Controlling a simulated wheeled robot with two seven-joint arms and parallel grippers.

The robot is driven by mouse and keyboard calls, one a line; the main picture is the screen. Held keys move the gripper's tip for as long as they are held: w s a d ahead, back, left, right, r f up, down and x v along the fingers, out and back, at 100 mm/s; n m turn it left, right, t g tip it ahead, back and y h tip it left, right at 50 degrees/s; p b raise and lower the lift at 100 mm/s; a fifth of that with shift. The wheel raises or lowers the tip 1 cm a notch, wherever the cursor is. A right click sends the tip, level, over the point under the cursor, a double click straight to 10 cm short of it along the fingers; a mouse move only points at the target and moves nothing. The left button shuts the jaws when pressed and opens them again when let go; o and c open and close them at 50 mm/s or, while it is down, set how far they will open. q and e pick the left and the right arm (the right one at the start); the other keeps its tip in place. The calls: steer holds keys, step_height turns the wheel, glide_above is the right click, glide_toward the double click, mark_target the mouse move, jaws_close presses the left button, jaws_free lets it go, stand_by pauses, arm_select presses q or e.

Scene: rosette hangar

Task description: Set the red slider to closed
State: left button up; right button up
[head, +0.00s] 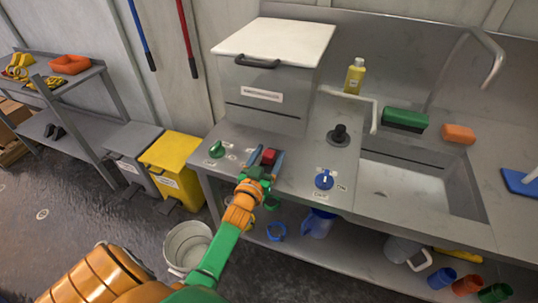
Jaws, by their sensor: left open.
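The red slider (269,156) is a small red block on the grey counter (315,165), in front of the lidded metal box. My left gripper (265,166) reaches in from below with a green and orange arm. Its two blue-grey fingers are apart, one on each side of the red slider. I cannot tell whether the fingers touch it. The gripper hides the slider's near side and any track or labels there. My right gripper is not in view.
A green knob (217,149) stands left of the slider, a blue knob (324,180) and a black knob (339,135) to the right. The metal box (265,85) stands behind. A sink (405,190) is further right. A white bucket (187,247) stands on the floor.

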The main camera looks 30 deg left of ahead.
mark_target(267, 157)
arm_select(q)
steer(key=v, duration=0.7)
steer(key=shift+s, duration=0.15)
steer(key=shift+r, duration=0.1)
steer(key=shift+r, duration=0.35)
steer(key=x, duration=0.7)
steer(key=shift+w, duration=0.2)
steer(key=shift+s, duration=0.1)
steer(key=shift+c, duration=1.3)
jaws_close()
